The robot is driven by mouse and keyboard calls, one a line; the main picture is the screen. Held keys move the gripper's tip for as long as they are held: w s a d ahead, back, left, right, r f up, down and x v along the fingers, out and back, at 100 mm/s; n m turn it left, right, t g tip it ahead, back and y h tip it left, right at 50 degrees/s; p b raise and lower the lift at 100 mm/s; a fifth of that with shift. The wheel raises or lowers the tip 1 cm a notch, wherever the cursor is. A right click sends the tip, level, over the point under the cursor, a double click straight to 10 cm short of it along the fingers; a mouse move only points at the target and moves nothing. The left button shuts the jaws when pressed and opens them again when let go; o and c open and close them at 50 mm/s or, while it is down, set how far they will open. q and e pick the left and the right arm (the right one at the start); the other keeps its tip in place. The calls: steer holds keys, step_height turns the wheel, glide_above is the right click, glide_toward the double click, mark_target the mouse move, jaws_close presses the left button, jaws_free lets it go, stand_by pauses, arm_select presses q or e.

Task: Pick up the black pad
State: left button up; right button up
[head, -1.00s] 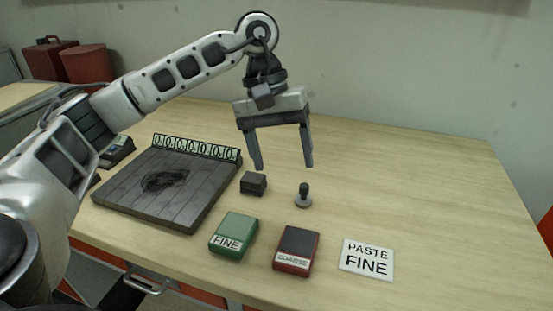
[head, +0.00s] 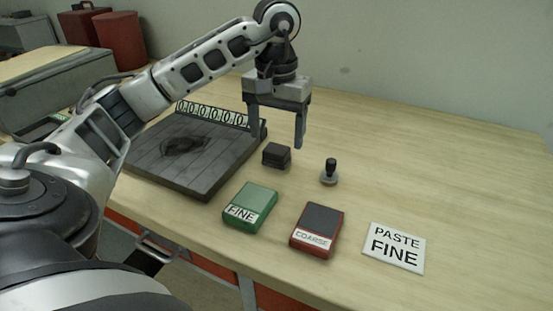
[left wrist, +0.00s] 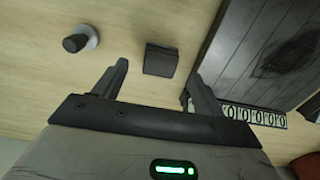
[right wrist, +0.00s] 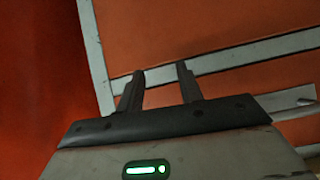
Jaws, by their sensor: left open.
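The black pad (head: 276,155) is a small dark block on the wooden table, right of the grey plank board. My left gripper (head: 277,144) points down over the table by the pad, its two fingers apart. In the left wrist view, the pad (left wrist: 160,60) shows between the open fingers (left wrist: 157,72), touching neither; the height gap is hard to tell. My right gripper (right wrist: 160,72) shows only in its wrist view. Its fingers are apart with nothing between them, in front of orange-red panels.
The plank board (head: 185,150) with a row of zero digits lies left. A knobbed stamp (head: 330,172) stands right of the pad. Nearer lie a green FINE block (head: 250,206), a red COARSE block (head: 317,229) and a PASTE FINE card (head: 394,247). The table's right is clear.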

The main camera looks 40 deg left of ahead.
mark_target(276, 148)
arm_select(q)
step_height(276, 148, down, 5)
steer(key=shift+a+r, duration=0.1)
steer(key=shift+r, duration=0.05)
steer(key=shift+w, duration=0.1)
steer(key=c, duration=1.1)
